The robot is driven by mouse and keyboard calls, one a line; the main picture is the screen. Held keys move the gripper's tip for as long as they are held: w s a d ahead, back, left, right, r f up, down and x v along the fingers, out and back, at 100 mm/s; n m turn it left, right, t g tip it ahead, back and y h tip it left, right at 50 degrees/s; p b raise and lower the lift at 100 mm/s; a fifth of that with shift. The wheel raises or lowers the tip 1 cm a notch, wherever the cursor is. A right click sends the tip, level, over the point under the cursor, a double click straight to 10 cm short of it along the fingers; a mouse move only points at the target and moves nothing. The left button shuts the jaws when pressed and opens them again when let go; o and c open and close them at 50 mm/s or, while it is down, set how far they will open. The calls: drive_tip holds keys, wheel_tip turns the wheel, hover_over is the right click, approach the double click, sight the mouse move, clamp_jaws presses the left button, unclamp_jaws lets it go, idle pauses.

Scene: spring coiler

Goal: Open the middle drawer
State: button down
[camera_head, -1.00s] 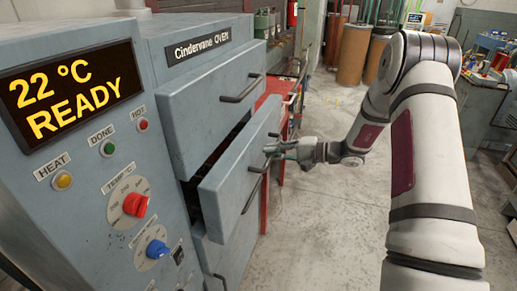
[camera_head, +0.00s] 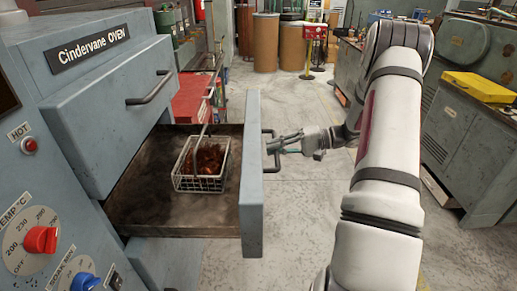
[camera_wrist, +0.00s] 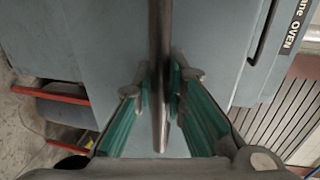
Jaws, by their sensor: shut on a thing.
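The middle drawer (camera_head: 251,185) of the grey-blue oven is pulled far out, and its bare inner floor (camera_head: 145,185) shows in the head view. Its dark bar handle (camera_head: 272,168) is on the drawer's front face. My gripper (camera_head: 276,143) is at this handle, with its fingers around the bar. In the wrist view my gripper (camera_wrist: 160,90) has a green-sided finger on each side of the handle bar (camera_wrist: 160,45), shut on it. The upper drawer (camera_head: 110,125) above is shut.
A wire basket (camera_head: 200,182) with reddish-brown pieces sits in the open drawer; its long handle rises toward the back. Red and blue knobs (camera_head: 40,240) are on the oven panel at left.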

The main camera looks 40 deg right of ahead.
drive_tip(key=shift+s+d, duration=0.45)
drive_tip(key=shift+d, duration=0.15)
drive_tip(key=c, duration=1.6)
unclamp_jaws()
drive_tip(key=v, duration=1.2)
drive_tip(key=shift+f, duration=0.1)
